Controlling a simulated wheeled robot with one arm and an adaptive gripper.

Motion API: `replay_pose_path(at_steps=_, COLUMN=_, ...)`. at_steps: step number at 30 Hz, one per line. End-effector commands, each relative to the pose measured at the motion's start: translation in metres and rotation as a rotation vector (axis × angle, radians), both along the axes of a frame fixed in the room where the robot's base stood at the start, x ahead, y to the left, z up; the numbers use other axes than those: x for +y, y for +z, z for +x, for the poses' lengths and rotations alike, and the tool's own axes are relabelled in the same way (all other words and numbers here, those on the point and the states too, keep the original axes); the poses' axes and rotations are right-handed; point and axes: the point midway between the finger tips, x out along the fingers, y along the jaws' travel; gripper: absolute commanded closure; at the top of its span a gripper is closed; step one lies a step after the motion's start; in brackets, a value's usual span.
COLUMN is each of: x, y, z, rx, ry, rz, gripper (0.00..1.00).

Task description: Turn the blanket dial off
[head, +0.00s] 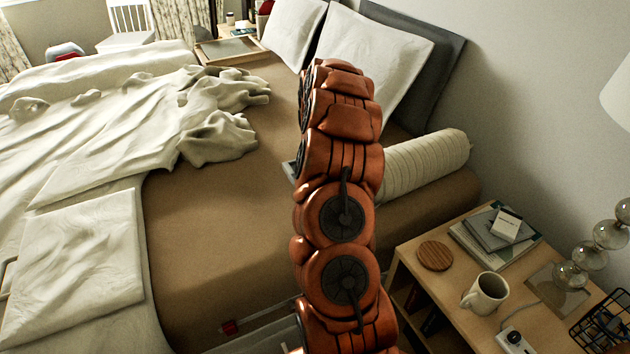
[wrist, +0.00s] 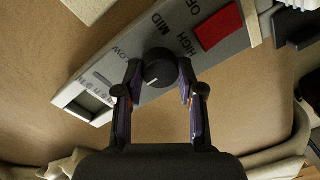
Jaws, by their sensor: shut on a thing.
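In the wrist view a grey control panel (wrist: 219,53) lies slantwise on a tan surface. It carries a round black dial (wrist: 160,69) and printed words LOW, MID, HIGH and OFF. A small pale mark shows at the dial's lower left; I cannot tell which setting it marks. A red rectangular piece (wrist: 218,27) sits at the panel's upper right, and a small display window (wrist: 90,100) at its lower left. My gripper (wrist: 159,70) is shut on the dial, one finger on each side. In the head view my orange arm hides the gripper and the dial.
The bed's tan mattress (head: 215,220) holds a rumpled blanket (head: 110,125), pillows and a cream bolster (head: 428,163). A wooden nightstand (head: 450,290) at right holds a mug (head: 486,294), a coaster (head: 435,256), books and a lamp. A tray (head: 232,50) lies at the far side.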

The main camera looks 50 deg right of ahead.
Motion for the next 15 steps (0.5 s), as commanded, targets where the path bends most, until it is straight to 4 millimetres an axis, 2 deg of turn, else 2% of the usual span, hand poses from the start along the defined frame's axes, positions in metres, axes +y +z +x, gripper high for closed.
replay_pose_path(at_steps=13, x=-0.0005, y=0.0011, z=0.0011, rx=-0.003, ry=0.011, rz=-0.003, gripper=0.97)
replay_pose_path(at_steps=14, x=-0.0005, y=0.0011, z=0.0011, rx=-0.003, ry=0.011, rz=-0.003, gripper=0.61)
replay_pose_path(at_steps=15, x=-0.0005, y=0.0011, z=0.0011, rx=-0.003, ry=0.011, rz=-0.003, gripper=0.57)
